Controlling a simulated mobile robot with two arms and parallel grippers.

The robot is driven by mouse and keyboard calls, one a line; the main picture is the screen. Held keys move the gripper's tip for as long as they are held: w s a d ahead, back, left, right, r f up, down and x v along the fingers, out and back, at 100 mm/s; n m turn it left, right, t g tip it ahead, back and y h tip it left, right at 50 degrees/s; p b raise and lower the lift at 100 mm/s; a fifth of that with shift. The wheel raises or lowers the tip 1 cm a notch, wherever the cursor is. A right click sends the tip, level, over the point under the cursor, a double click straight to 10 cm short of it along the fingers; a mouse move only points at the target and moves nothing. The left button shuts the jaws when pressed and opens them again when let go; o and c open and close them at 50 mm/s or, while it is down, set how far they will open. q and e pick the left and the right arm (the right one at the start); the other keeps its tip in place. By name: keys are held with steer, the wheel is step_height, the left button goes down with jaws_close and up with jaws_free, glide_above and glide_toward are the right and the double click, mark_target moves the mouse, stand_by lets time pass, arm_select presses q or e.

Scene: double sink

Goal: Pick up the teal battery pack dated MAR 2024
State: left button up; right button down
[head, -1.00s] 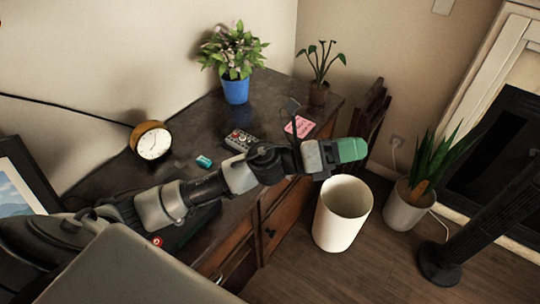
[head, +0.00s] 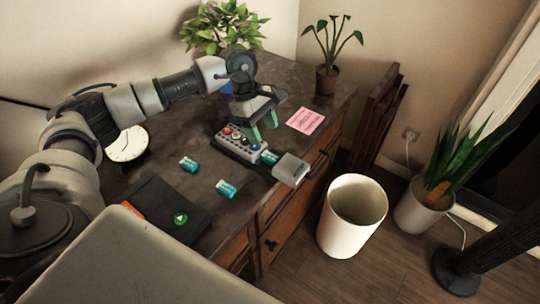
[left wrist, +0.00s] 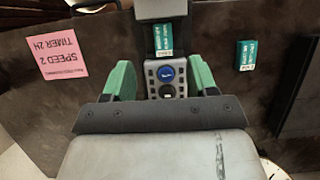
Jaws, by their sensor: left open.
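Three teal battery packs with pale labels show in the head view. One pack (head: 269,158) sits between the knob panel and a grey block. The two others, a left pack (head: 188,164) and a nearer pack (head: 227,189), lie on the desk. In the left wrist view, one pack (left wrist: 163,40) is ahead between the finger lines and another (left wrist: 246,55) lies to the right. Their dates are too small to read. My left gripper (head: 263,128) is open and empty above the knob panel; its green fingers (left wrist: 162,80) flank the panel in the wrist view. My right gripper is not in view.
The knob panel (head: 238,148) and grey block (head: 291,168) stand near the desk's front edge. A pink note (head: 305,120), a clock (head: 127,144), a black case (head: 165,212) and plants are around. A white bin (head: 352,215) stands on the floor.

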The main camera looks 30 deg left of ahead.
mark_target(270, 156)
arm_select(q)
steer(key=shift+d+f, duration=0.25)
steer(key=shift+f, duration=0.45)
steer(key=shift+d+f, duration=0.1)
steer(key=shift+f, duration=0.25)
steer(key=x, duration=0.3)
steer(key=p+x, duration=0.1)
steer(key=x, duration=0.1)
steer(key=shift+s, duration=0.25)
steer(key=shift+f, duration=0.35)
steer(key=shift+c, duration=1.6)
steer(key=c, duration=0.7)
steer(key=shift+r, duration=0.1)
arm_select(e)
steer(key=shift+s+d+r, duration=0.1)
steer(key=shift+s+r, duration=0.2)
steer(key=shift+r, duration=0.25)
